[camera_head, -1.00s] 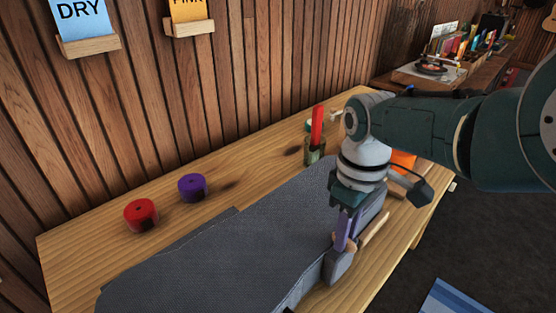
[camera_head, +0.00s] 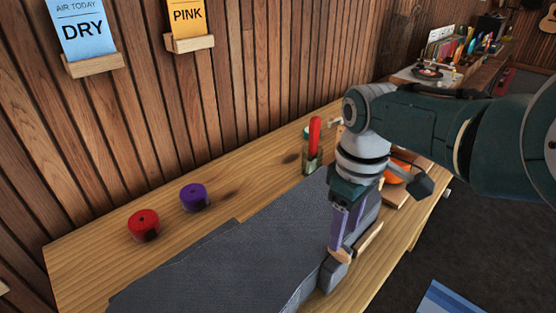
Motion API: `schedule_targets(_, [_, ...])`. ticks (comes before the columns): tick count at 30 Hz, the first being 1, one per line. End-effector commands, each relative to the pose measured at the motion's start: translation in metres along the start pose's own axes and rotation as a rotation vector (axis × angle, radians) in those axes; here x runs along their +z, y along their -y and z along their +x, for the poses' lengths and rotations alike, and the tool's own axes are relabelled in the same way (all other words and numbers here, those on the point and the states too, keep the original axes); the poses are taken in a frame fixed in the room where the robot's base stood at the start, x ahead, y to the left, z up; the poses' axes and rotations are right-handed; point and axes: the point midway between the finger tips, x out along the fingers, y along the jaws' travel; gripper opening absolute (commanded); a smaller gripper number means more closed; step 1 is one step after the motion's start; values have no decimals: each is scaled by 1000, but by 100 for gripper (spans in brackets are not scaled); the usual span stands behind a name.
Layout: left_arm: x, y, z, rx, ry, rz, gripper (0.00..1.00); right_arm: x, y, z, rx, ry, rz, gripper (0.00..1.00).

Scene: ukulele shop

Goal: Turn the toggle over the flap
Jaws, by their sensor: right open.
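A dark grey cloth case (camera_head: 225,262) lies flat along the wooden bench. Its flap (camera_head: 329,278) appears to be the small grey piece at its right front edge. A small tan wooden piece (camera_head: 341,256), probably the toggle, shows at that edge. My right gripper (camera_head: 342,246) points down there with purple fingers, open, its tips at or just above the tan piece. I cannot tell whether they touch it. The gripper and wrist hide part of the flap area. My left gripper is not in view.
A red roll (camera_head: 144,224) and a purple roll (camera_head: 194,197) stand behind the case on the bench (camera_head: 85,262). A jar with a red-handled tool (camera_head: 314,140) stands near my wrist. An orange object (camera_head: 396,173) sits behind the gripper. A slatted wall borders the back.

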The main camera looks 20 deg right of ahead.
Motion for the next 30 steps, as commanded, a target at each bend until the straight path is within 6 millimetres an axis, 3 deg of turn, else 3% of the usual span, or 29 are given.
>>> schedule_targets(1, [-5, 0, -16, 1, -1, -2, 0, 0, 0, -19, 1, -1, 0, 52])
schedule_targets(3, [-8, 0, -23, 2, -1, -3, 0, 0, 0, -31, 1, -1, 0, 52])
schedule_targets(9, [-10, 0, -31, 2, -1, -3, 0, 0, 0, -50, 1, 0, 0, 52])
schedule_targets(25, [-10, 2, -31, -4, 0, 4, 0, 0, 0, -52, 0, 1, 1, 52])
schedule_targets(30, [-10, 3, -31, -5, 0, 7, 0, 12, 2, -44, 29, -9, 20, 52])
